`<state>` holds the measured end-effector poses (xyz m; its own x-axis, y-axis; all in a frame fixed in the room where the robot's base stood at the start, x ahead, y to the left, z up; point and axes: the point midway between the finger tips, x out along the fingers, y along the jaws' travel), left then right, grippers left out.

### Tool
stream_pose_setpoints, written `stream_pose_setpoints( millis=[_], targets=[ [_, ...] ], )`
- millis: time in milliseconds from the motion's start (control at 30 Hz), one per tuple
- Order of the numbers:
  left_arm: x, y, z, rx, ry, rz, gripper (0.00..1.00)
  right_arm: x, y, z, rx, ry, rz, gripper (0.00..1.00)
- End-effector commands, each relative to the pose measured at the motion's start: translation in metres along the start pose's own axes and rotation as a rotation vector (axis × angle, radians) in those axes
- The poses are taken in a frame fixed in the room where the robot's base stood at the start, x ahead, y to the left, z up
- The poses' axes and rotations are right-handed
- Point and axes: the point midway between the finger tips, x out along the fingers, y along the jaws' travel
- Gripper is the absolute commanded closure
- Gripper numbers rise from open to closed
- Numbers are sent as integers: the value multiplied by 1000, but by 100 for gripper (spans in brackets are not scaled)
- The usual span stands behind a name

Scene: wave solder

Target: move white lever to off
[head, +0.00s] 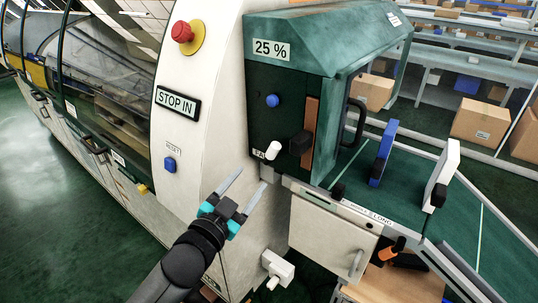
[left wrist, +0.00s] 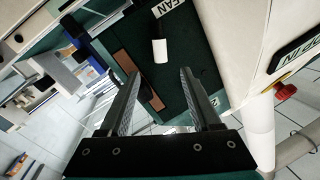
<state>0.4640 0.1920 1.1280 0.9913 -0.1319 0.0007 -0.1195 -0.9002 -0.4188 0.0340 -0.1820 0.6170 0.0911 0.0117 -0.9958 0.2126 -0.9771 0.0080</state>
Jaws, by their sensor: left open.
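A white lever (head: 273,150) sticks out of the dark front panel of the green machine housing, beside a small label reading FAN. In the left wrist view the white lever (left wrist: 160,50) is a short white cylinder beneath the FAN label (left wrist: 172,6). My left gripper (head: 254,176) is open and empty, just below and left of the lever in the head view. In the left wrist view the lever shows beyond and between the open fingertips (left wrist: 160,73), apart from them. Its base and setting are unclear. My right gripper is in neither view.
A red emergency button (head: 183,32) and a blue reset button (head: 170,164) are left. A white switch box (head: 277,268) is lower down.

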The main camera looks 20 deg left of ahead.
Motion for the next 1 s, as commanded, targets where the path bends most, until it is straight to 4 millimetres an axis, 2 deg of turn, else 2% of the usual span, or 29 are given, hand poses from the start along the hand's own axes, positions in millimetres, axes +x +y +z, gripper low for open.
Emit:
stream_pose_setpoints(
  millis=[600, 800, 1000],
  targets=[
    [89, 0, -1, -1, 0, -1, 36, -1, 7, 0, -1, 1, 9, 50],
    [107, 0, 0, -1, -1, 0, 36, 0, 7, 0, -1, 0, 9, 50],
    [113, 0, 0, -1, -1, 0, 36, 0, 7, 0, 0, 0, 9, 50]
  ],
)
